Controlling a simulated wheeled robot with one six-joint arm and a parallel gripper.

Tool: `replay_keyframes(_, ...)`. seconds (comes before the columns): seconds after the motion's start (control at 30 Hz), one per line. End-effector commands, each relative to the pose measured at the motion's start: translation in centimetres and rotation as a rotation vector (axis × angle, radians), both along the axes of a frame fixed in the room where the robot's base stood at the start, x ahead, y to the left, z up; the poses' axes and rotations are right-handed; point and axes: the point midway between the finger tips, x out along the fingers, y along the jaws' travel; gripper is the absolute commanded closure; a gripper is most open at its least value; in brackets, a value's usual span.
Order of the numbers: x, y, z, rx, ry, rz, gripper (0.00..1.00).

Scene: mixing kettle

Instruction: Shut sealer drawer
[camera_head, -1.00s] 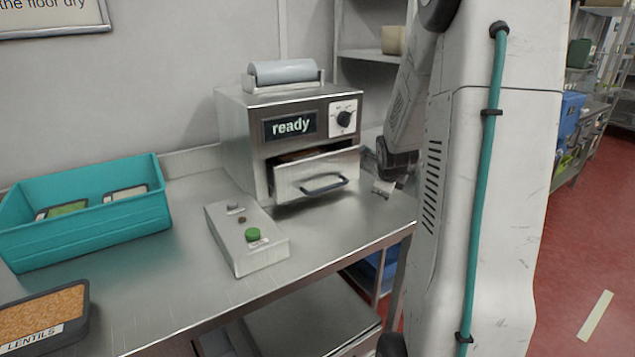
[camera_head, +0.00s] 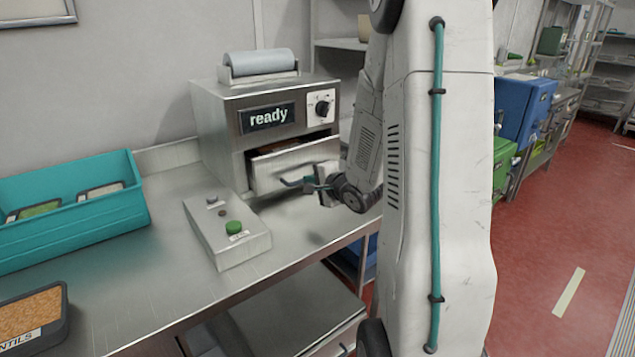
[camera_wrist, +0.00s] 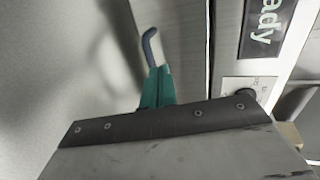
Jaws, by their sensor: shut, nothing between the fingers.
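The sealer (camera_head: 222,118) is a steel box on the bench with a "ready" display (camera_head: 267,117). Its drawer (camera_head: 272,175) stands partly open, with something brown showing in the gap at its top. The drawer's dark handle (camera_head: 291,182) is partly hidden by my gripper (camera_head: 311,183), which is at the drawer front from the right. In the wrist view, the teal fingertips (camera_wrist: 157,86) are shut and empty beside the handle (camera_wrist: 148,44). I cannot tell whether they touch it or the drawer front (camera_wrist: 178,40).
A control box with a green button (camera_head: 235,228) stands in front of the sealer. A teal bin (camera_head: 75,225) and a lentils tray (camera_head: 62,318) are at the left. A grey roll (camera_head: 260,63) sits on top of the sealer. Bench space between bin and control box is clear.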

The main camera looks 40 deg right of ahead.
Motion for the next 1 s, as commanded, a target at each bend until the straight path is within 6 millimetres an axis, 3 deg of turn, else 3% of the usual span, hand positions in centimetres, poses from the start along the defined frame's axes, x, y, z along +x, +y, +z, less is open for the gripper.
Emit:
replay_keyframes(0.2,4.4,-0.5,-1.4,-0.001,0.000,0.001,1.00)
replay_keyframes(0.4,7.0,-0.9,-1.2,0.000,0.000,0.000,1.00)
replay_keyframes(0.9,7.9,-1.0,-1.2,0.000,0.001,-0.001,1.00)
replay_keyframes(1.0,9.1,-1.1,-1.2,-0.001,0.000,0.001,1.00)
